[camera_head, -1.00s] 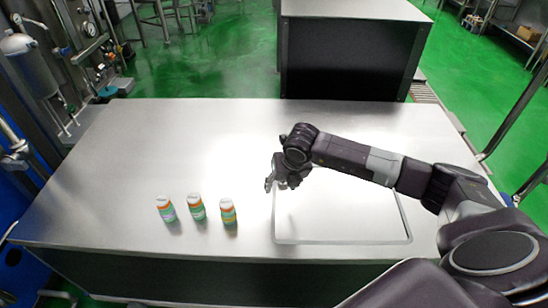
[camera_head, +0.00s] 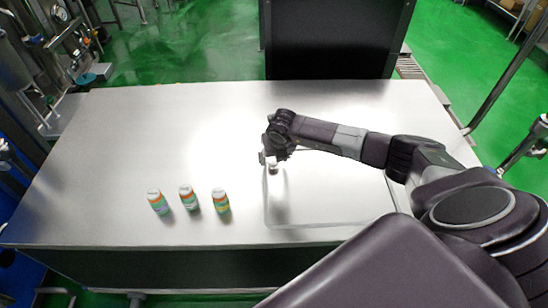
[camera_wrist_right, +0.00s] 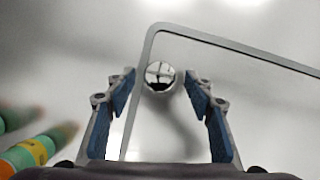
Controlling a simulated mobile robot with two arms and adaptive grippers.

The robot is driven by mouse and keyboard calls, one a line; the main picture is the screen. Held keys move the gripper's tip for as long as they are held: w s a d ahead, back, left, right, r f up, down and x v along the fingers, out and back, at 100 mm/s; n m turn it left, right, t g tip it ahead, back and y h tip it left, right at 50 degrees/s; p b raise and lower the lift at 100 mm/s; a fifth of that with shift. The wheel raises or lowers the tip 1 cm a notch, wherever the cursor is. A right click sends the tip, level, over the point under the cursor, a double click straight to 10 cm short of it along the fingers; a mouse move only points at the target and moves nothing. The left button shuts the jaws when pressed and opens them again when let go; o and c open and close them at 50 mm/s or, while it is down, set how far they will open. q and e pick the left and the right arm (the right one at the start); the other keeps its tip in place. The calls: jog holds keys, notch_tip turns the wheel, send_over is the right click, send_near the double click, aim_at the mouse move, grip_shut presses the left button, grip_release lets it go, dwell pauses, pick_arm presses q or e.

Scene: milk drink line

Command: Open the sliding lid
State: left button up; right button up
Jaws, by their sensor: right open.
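The sliding lid (camera_head: 330,198) is a flat rectangular panel with a thin grey frame, lying in the steel table top. A round shiny knob (camera_wrist_right: 159,75) sits just inside the frame's corner in the right wrist view. The knob also shows in the head view (camera_head: 273,169), at the lid's far left. My right gripper (camera_wrist_right: 160,85) is open, with one blue-padded finger on each side of the knob and a visible gap to both. In the head view my right gripper (camera_head: 270,160) hangs over that corner. My left gripper is out of view.
Three small bottles with orange and green labels stand left of the lid: left (camera_head: 159,202), middle (camera_head: 189,199) and right (camera_head: 221,202). The steel table (camera_head: 150,130) is otherwise clear. A dark cabinet (camera_head: 335,40) stands behind it.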

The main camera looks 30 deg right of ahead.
grip_shut()
dwell(0.4)
